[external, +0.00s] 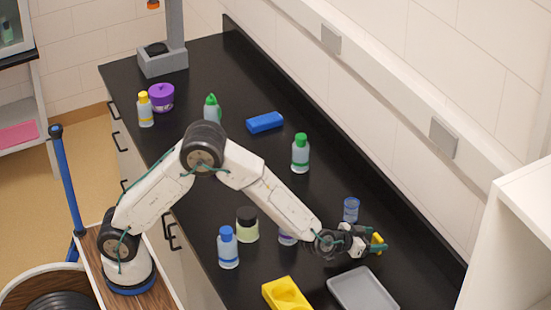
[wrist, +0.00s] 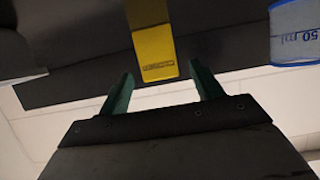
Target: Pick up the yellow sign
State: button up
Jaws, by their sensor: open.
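The yellow sign (wrist: 154,45) shows in the wrist view as a narrow upright yellow strip with a small dark label, just beyond the fingertips. In the external view a small part of the yellow sign (external: 377,240) shows at the fingertips, mostly hidden by them. My gripper (external: 372,243) is open, low over the right part of the black counter. In the wrist view its two green fingers (wrist: 160,85) stand apart, with the sign in line with the gap between them. I cannot tell whether the sign is between the fingertips or just past them.
A clear blue-marked beaker (external: 351,209) stands close behind my gripper, also at the wrist view's right edge (wrist: 296,30). A grey tray (external: 363,289) and yellow block (external: 286,294) lie in front. Several bottles, one blue-capped (external: 228,248), stand left. The wall runs behind.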

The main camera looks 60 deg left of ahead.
jog(key=shift+x, duration=1.2)
jog(key=c, duration=1)
jog(key=shift+c, duration=0.2)
